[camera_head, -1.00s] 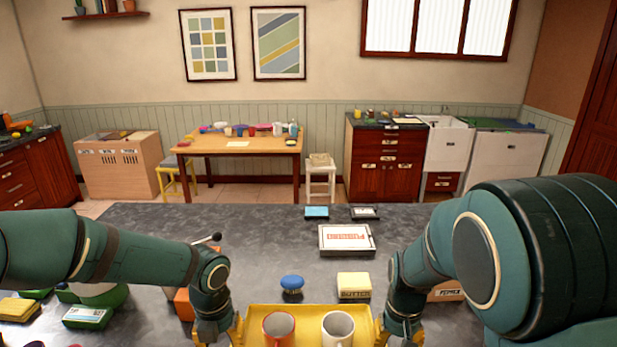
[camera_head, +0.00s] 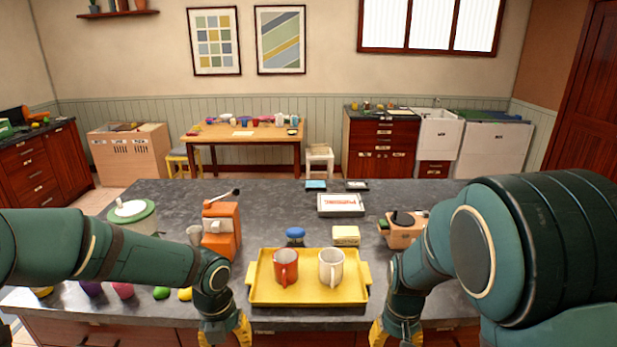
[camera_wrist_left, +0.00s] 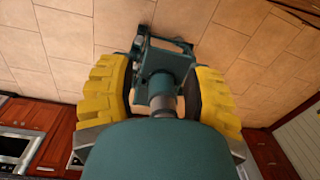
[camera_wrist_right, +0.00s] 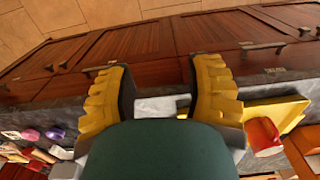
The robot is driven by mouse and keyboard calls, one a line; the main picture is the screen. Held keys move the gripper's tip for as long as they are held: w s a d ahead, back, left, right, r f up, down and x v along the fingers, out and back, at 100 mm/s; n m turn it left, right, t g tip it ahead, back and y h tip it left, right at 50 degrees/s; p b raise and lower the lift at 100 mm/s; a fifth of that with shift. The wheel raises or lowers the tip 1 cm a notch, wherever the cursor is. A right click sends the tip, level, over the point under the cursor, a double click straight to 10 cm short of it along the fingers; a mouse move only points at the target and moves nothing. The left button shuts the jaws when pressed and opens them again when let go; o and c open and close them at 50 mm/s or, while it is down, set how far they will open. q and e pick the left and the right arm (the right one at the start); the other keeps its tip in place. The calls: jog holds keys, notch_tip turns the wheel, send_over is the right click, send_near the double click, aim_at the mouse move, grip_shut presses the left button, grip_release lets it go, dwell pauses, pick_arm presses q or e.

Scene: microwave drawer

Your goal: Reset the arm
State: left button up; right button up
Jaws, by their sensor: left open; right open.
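My left gripper (camera_head: 229,332) is in front of the counter's near edge, left of the yellow tray (camera_head: 310,292). It is open and empty; in the left wrist view its yellow fingers (camera_wrist_left: 165,95) stand wide apart with floor tiles beyond. My right gripper (camera_head: 395,335) is also in front of the near edge, right of the tray. It is open; in the right wrist view nothing lies between its fingers (camera_wrist_right: 160,92). Both grippers are apart from the tray. A red mug (camera_head: 286,267) and a white mug (camera_head: 331,268) stand upright on the tray.
Behind the tray are a blue-topped jar (camera_head: 295,236) and a yellow butter box (camera_head: 346,235). An orange machine (camera_head: 221,230) stands left, a wooden grinder box (camera_head: 402,232) right. A white box (camera_head: 341,204) lies farther back. Cabinet fronts (camera_wrist_right: 150,45) lie below the counter edge.

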jog(key=s+a+f+y+b, duration=0.1)
jog(key=s+f+b, duration=0.1)
jog(key=f, duration=0.7)
jog(key=s+a+f+b, duration=0.1)
jog(key=s+f, duration=0.2)
jog(key=f, duration=0.5)
pick_arm(q)
jog(key=s+d+f+m+h+b, duration=0.1)
jog(key=s+d+f+m, duration=0.1)
jog(key=f+m, duration=0.6)
jog(key=s+d+f+m+t+h+b, duration=0.1)
jog(key=s+d+f+m, duration=0.1)
jog(key=s+f+m, duration=0.3)
jog(key=s+d+f+m+t+h, duration=0.1)
jog(key=s+d+f+m, duration=0.1)
jog(key=f+m, duration=1)
jog(key=shift+s+d+f+m+b, duration=0.15)
jog(key=shift+s+d+m+b, duration=0.4)
jog(key=shift+m, duration=4.75)
pick_arm(e)
jog(key=s+a+f+m+t+y, duration=0.1)
jog(key=s+a+f+y, duration=0.2)
jog(key=s+a+f, duration=0.2)
jog(key=shift+s+a+f+m+t, duration=0.3)
jog(key=shift+s+f+m+t, duration=0.1)
jog(key=shift+f, duration=0.7)
pick_arm(q)
jog(key=shift+s+a, duration=0.2)
jog(key=shift+a, duration=0.05)
